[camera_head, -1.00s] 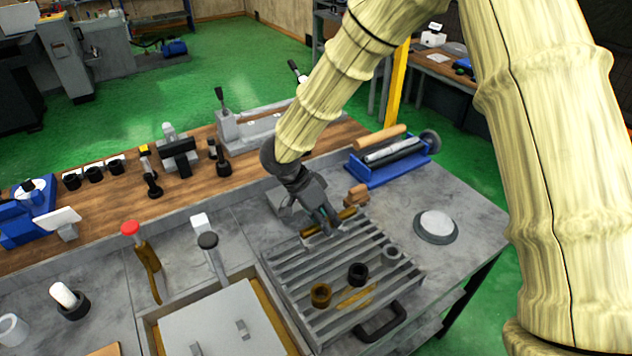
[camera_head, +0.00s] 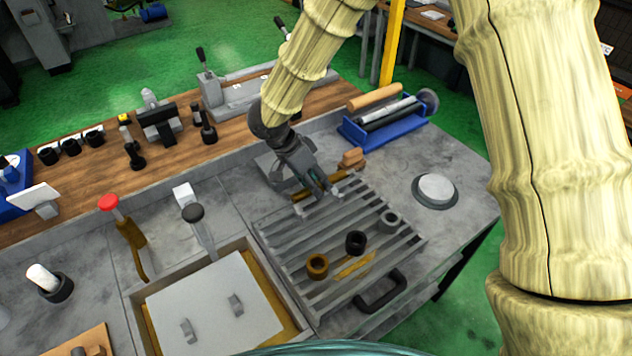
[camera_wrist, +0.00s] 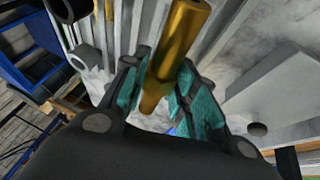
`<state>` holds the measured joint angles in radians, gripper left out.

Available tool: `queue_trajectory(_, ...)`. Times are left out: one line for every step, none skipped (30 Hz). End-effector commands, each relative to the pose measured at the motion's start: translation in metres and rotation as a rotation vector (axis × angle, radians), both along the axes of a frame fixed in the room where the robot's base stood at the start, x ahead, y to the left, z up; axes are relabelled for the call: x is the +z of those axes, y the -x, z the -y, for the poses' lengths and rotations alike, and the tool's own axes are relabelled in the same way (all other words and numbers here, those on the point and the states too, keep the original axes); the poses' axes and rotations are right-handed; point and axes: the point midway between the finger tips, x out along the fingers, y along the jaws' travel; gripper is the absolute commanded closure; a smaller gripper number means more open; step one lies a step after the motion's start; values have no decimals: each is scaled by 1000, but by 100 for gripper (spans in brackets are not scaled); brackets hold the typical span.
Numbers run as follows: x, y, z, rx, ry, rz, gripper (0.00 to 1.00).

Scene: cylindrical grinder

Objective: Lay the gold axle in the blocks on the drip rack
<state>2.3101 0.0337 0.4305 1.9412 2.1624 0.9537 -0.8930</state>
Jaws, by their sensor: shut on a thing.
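The gold axle (camera_wrist: 180,45) is between my gripper's teal-padded fingers in the wrist view, and sticks out beyond them. In the head view my gripper (camera_head: 328,190) is shut on the axle (camera_head: 302,196) over the far end of the drip rack (camera_head: 285,238), a grey slatted frame. The axle lies crosswise, roughly along the rack's far edge. The blocks are not clearly told apart, as my gripper and the axle cover that part. I cannot tell whether the axle touches the rack.
A brass ring (camera_head: 317,266), a black ring (camera_head: 355,243) and a grey ring (camera_head: 389,222) stand on the rack. A blue roller stand (camera_head: 383,128) is behind. A round disc (camera_head: 436,190) lies right.

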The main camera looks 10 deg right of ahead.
Motion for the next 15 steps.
queue_trajectory(-7,0,0,0,1,2,100)
queue_trajectory(-10,0,0,0,1,2,100)
queue_trajectory(-13,0,0,0,1,2,100)
queue_trajectory(-15,0,0,0,1,2,100)
queue_trajectory(-18,0,0,0,1,3,100)
queue_trajectory(-21,0,0,0,0,2,100)
queue_trajectory(-24,0,0,0,0,2,100)
queue_trajectory(-24,0,0,-1,0,1,100)
queue_trajectory(-26,0,0,0,0,0,100)
queue_trajectory(-29,0,0,0,0,1,100)
queue_trajectory(-31,0,0,0,0,1,100)
queue_trajectory(-34,0,0,0,0,1,100)
queue_trajectory(-36,0,0,-1,0,1,100)
queue_trajectory(-37,0,0,-1,0,1,100)
queue_trajectory(-39,0,0,-1,0,1,100)
